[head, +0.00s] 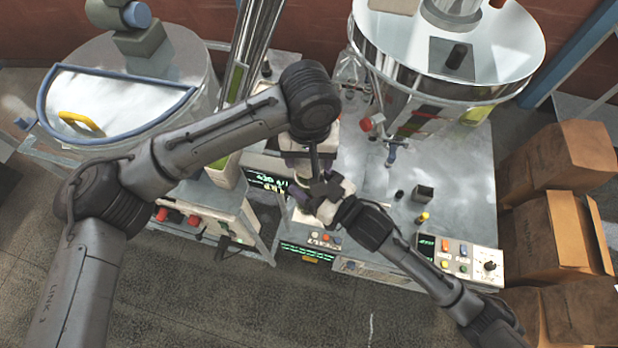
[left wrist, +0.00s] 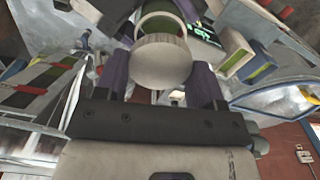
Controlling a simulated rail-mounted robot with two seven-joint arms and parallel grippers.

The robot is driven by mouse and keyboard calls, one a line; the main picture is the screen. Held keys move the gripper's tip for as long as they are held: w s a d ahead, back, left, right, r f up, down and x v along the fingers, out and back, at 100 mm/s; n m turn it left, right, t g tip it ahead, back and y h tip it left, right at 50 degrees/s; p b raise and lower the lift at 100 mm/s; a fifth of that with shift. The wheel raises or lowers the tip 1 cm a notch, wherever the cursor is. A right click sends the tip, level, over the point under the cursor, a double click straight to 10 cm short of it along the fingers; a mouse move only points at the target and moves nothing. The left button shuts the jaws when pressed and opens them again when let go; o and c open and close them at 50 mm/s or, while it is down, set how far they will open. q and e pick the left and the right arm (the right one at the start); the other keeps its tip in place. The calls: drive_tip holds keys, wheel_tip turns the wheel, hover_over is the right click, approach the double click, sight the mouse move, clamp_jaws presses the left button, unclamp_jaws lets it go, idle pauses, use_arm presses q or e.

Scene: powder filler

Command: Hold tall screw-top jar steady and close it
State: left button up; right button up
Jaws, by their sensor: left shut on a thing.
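A pale, ribbed round lid (left wrist: 163,62) sits between the purple fingers of my left gripper (left wrist: 162,78) in the left wrist view. My left gripper is shut on it. Just past the lid, a round rim with green inside, apparently the jar (left wrist: 160,26), shows partly; whether lid and jar touch, I cannot tell. In the head view my left gripper (head: 303,166) hangs over the bench's front edge. My right gripper (head: 322,190) comes in from the lower right, close beside it. A bit of green shows between them; the jar is mostly hidden, and the right fingers cannot be made out.
A large steel hopper (head: 450,55) stands at the back right over the metal bench (head: 455,170). A lidded drum (head: 140,85) with a blue rim is at left. A control box (head: 462,258) sits at the bench front. Cardboard boxes (head: 560,165) stack at far right.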

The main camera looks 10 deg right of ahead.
sight(309, 190)
use_arm(q)
drive_tip(key=shift+s+r, duration=0.1)
idle(0.6)
drive_tip(key=shift+f, duration=0.95)
drive_tip(key=shift+f, duration=0.5)
